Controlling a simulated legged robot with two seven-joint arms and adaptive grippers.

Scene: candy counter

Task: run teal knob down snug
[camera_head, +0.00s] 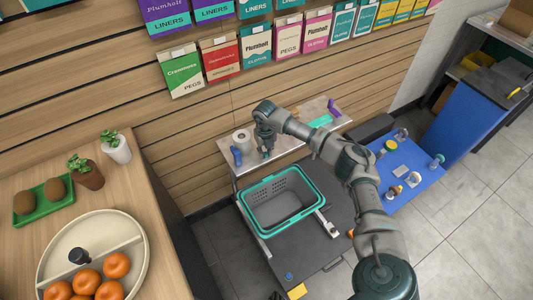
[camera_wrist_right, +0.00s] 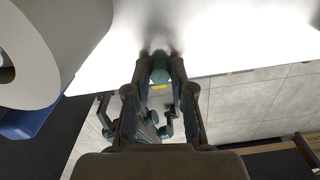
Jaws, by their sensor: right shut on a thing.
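My right gripper (camera_head: 265,150) reaches down onto a light shelf against the slatted wall. In the right wrist view its two fingers (camera_wrist_right: 160,66) are closed around a rounded teal knob (camera_wrist_right: 160,75), which shows between them. The fingers hide the sides of the knob and whatever lies beneath it. In the head view the gripper covers most of the knob, so I cannot tell how far down it sits. My left gripper is not in view.
A white roll (camera_head: 241,137) and a blue item (camera_head: 236,156) stand just left of the gripper. A teal-rimmed grey basket (camera_head: 250,221) sits in front on a dark surface. A blue mat (camera_head: 414,173) with small items lies right. Hanging packets (camera_head: 221,58) line the wall.

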